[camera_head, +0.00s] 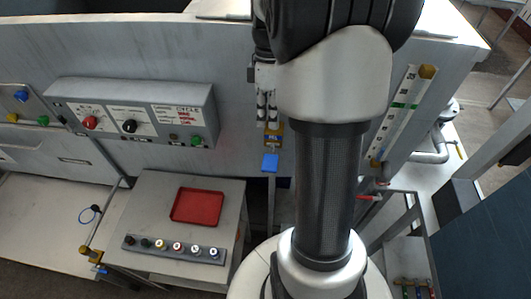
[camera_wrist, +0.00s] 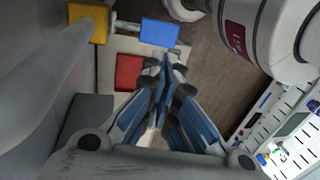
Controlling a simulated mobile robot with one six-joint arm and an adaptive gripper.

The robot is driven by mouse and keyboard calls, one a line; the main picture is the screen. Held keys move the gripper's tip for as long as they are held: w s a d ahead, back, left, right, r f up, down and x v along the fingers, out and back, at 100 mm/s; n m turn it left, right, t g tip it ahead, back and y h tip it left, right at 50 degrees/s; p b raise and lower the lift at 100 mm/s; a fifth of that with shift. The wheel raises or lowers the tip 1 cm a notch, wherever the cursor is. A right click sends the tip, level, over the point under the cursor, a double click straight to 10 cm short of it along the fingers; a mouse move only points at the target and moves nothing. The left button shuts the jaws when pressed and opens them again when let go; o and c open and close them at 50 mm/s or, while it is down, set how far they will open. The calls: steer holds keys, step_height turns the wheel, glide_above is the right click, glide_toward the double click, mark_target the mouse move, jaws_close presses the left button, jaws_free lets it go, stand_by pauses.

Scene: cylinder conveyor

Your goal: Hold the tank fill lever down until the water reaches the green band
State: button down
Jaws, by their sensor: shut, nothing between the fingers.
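The lever has a flat blue paddle (camera_head: 270,162) that sticks out from a yellow block (camera_head: 273,142) on the grey wall panel. In the wrist view the blue paddle (camera_wrist: 159,32) and yellow block (camera_wrist: 88,20) are joined by a thin grey bar. My gripper (camera_head: 267,118) is shut and empty, close to the lever, fingers pointing down. In the wrist view its fingertips (camera_wrist: 166,64) appear just beside the paddle; I cannot tell whether they touch. The white sight gauge (camera_head: 393,120) has a green band (camera_head: 404,106) in its upper half. I cannot make out a water level.
A control box (camera_head: 135,112) with knobs and buttons is on the left. Below it a table (camera_head: 160,215) bears a red tray (camera_head: 198,206) and a button strip (camera_head: 172,249). A red-tipped handle (camera_head: 367,198) and pipes are right of my arm.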

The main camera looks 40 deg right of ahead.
mark_target(265, 164)
steer(key=b+x, duration=0.1)
steer(key=x, duration=1.1)
steer(key=shift+f, duration=0.1)
steer(key=shift+s+a+f+t+h+b, duration=0.2)
steer(key=shift+f+t+h+b, duration=0.15)
steer(key=shift+b, duration=0.3)
steer(key=shift+f+b, duration=0.1)
steer(key=shift+b, duration=0.2)
steer(key=b, duration=0.1)
steer(key=f+t+h+b, duration=0.1)
steer(key=f+b, duration=0.1)
steer(key=shift+s+a+t+h+b, duration=0.25)
steer(key=shift+a+h+b, duration=0.1)
steer(key=shift+s+a+f+b, duration=0.15)
steer(key=shift+f+b, duration=0.5)
steer(key=shift+f, duration=0.4)
stand_by(4.0)
